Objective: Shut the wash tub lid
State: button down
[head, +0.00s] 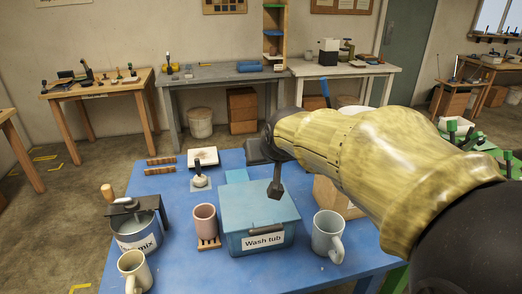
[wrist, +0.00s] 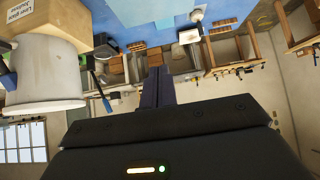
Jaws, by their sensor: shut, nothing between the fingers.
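The wash tub (head: 262,243) is a teal box with a "Wash tub" label on its front, standing on the blue table. Its lid (head: 243,203) looks flat across the top, with a dark handle (head: 266,229) at the front edge; I see no clear gap under it. My gripper (head: 275,192) points down over the right back part of the lid, its fingertips at or just above the surface; I cannot tell if they touch. In the wrist view my gripper (wrist: 156,86) shows its dark fingers together, holding nothing.
A pink mug (head: 205,222) on a small rack stands close left of the tub, and a pale mug (head: 328,236) close right. A labelled pot (head: 135,232) and a cream mug (head: 135,272) are farther left. A cardboard box (head: 335,197) stands behind right.

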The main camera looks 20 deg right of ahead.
jog(key=s, duration=0.5)
jog(key=s+f+g, duration=0.3)
jog(key=s+f, duration=0.2)
jog(key=f, duration=0.6)
jog(key=s+f+g, duration=0.4)
jog(key=s+f, duration=0.1)
jog(key=f, duration=0.6)
notch_tip(320, 180, up, 11)
jog(key=p, duration=1.1)
jog(key=shift+w+r+p, duration=0.2)
jog(key=shift+p, duration=0.15)
